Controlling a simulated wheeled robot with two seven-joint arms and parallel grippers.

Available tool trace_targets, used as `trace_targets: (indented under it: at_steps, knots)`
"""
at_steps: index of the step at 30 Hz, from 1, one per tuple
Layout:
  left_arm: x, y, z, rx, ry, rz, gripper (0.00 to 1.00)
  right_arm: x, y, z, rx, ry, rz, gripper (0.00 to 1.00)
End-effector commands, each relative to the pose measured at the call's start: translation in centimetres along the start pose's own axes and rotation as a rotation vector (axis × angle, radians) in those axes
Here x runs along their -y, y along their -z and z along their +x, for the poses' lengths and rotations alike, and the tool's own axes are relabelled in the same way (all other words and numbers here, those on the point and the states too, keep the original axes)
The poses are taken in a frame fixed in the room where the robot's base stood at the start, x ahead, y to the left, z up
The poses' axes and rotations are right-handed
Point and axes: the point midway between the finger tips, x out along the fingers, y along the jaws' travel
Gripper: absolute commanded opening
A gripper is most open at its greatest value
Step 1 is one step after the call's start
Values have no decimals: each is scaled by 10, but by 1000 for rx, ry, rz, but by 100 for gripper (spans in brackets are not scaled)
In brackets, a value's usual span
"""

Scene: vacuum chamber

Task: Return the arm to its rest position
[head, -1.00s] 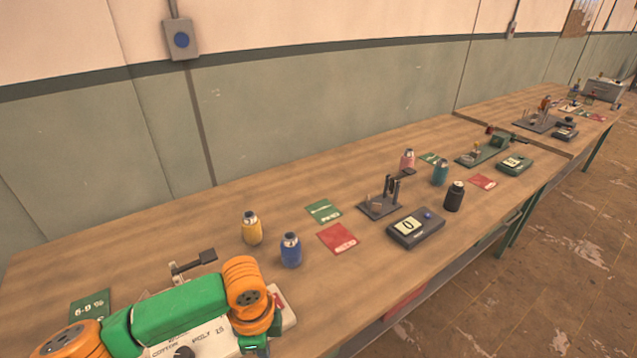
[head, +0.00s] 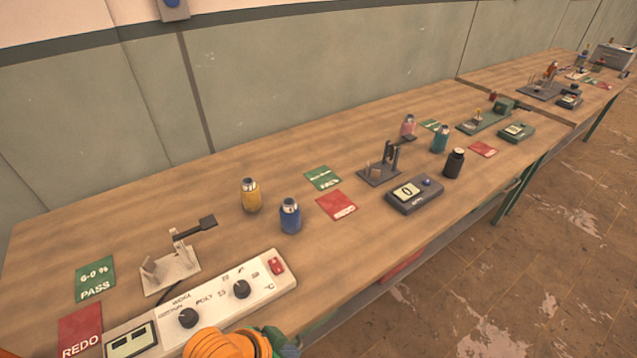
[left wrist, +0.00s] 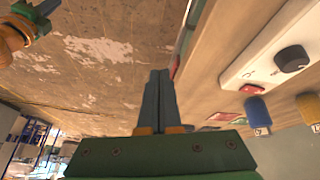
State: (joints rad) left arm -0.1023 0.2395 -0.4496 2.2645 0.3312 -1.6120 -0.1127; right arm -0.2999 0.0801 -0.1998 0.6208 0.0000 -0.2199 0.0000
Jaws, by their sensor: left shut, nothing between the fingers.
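My left arm shows at the bottom edge of the head view as an orange joint with a green part beside it, in front of the white control box (head: 262,283). Its fingers are not clear there. In the left wrist view my left gripper (left wrist: 159,73) is shut and empty, with its two dark fingers together. It hangs over the floor beside the bench edge, apart from the box and bottles. An orange and green piece of my other arm, with the right gripper (left wrist: 42,10), shows at the top left of the wrist view; its jaws are too unclear to read.
The wooden bench (head: 120,222) holds a yellow bottle (head: 250,196), a blue bottle (head: 290,216), a white stand (head: 172,268), a black bottle (head: 454,163) and a dark meter (head: 414,196). Green and red cards lie flat. The floor (head: 540,250) at right is clear.

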Motion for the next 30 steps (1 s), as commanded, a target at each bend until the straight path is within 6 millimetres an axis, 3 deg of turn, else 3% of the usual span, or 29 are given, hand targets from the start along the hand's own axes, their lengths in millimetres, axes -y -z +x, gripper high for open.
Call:
trace_targets:
  at_steps: [10, 17, 23, 27, 30]
  knots:
    - [46, -120, -37, 139, 315, -498, 0, 0, -1, 0, 2, 0, 0, 0]
    - [54, -148, 35, 182, 295, -496, 0, 0, -1, 5, 2, 0, 0, 0]
    - [49, -194, 100, 228, 274, -493, 0, 0, -1, 9, 1, 0, 0, 0]
    - [33, -251, 147, 275, 255, -491, 0, 0, -2, 14, 1, 0, 0, 0]
    - [14, -299, 169, 310, 241, -487, 0, 0, -2, 17, 1, 0, 0, 0]
